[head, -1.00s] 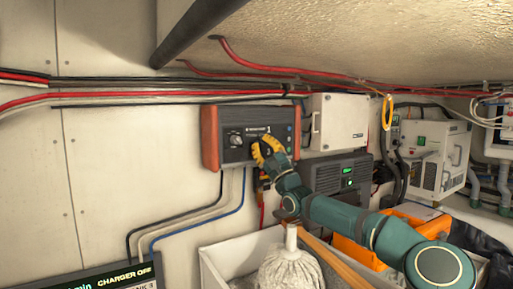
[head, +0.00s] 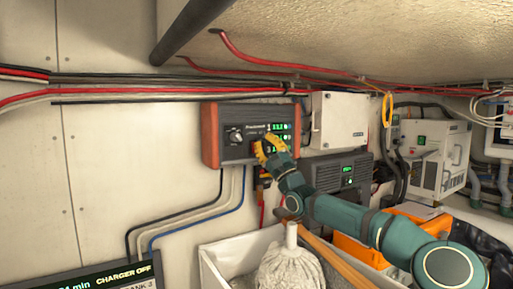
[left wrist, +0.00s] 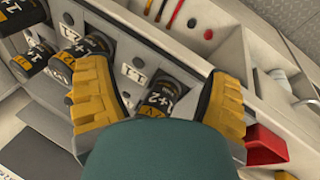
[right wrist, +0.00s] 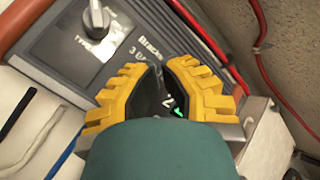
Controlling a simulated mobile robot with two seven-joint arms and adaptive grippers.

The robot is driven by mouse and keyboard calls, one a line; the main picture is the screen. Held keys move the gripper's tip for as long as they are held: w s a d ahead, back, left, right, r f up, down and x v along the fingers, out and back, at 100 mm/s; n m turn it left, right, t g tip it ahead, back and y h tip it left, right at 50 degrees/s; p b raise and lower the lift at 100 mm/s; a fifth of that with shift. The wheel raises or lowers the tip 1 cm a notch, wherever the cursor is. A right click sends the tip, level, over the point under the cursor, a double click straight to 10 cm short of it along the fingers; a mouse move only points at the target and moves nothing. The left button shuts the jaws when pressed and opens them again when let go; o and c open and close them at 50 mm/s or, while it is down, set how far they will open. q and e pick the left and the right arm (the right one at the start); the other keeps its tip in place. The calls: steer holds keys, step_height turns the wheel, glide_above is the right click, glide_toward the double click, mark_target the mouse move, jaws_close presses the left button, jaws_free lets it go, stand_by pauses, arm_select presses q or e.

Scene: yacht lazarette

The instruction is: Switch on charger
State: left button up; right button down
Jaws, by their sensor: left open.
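The charger (head: 227,149) is a dark grey wall unit with orange end caps in the head view. It has a rotary knob (head: 235,136) at its left and lit green readouts (head: 282,127) at its right. My right gripper (head: 268,147) is at the charger's front, just left of the readouts. In the right wrist view, its yellow fingertips (right wrist: 163,72) are close together against the panel, with something dark between them; whether they grip it I cannot tell.
A screen (head: 110,276) at lower left reads CHARGER OFF. A white box (head: 338,122) and a dark unit with a green display (head: 330,178) are right of the charger. A mop (head: 290,265) stands in a white bin below. Cables run above.

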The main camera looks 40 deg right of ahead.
steer(key=s+b, duration=0.2)
steer(key=s, duration=0.1)
steer(key=s+b, duration=0.1)
steer(key=s, duration=0.1)
steer(key=shift+a+f+b, duration=0.3)
steer(key=shift+b, duration=0.05)
stand_by(0.6)
